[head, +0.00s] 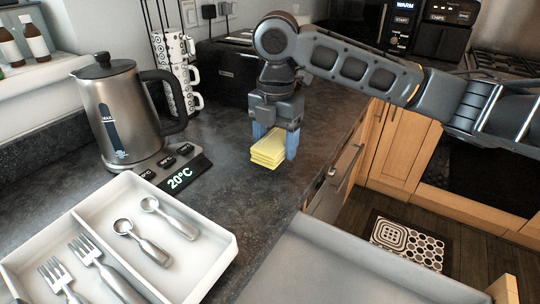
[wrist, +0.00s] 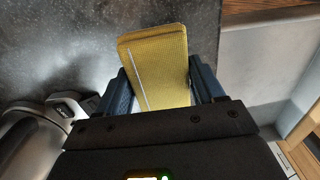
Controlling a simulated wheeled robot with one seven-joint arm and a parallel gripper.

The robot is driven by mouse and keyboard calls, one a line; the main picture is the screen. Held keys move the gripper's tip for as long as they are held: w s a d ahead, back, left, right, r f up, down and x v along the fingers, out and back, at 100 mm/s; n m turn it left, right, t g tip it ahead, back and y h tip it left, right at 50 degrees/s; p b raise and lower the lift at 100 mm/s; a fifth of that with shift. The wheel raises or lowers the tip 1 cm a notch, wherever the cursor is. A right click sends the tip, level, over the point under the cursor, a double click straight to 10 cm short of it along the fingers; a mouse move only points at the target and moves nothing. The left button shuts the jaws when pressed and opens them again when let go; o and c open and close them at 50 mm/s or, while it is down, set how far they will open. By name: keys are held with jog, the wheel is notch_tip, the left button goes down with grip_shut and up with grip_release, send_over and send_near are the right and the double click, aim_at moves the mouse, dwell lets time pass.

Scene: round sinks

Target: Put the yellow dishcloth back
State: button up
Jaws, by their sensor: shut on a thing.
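The yellow dishcloth (head: 268,150) is a folded stack at my gripper, over the dark countertop. My gripper (head: 274,143) points down with its blue fingers on either side of the cloth and is shut on it. In the wrist view the folded dishcloth (wrist: 158,65) stands out between the two fingers (wrist: 165,90). I cannot tell whether the cloth's underside touches the counter.
A steel kettle (head: 118,112) stands on its base at left. A white cutlery tray (head: 205,243) with spoons and forks is at front left. A mug rack (head: 178,75) and black toaster (head: 228,70) stand behind. An open drawer (head: 340,268) is at lower right.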

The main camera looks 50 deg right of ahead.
aim_at(270, 138)
jog(key=shift+w+a+f, duration=0.25)
jog(key=shift+w+f, duration=0.15)
jog(key=shift+w, duration=0.2)
jog(key=shift+f, duration=2)
jog(key=shift+f, duration=0.1)
jog(key=shift+f, duration=0.1)
jog(key=o, duration=1)
notch_tip(270, 138, up, 12)
jog(key=shift+r, duration=0.25)
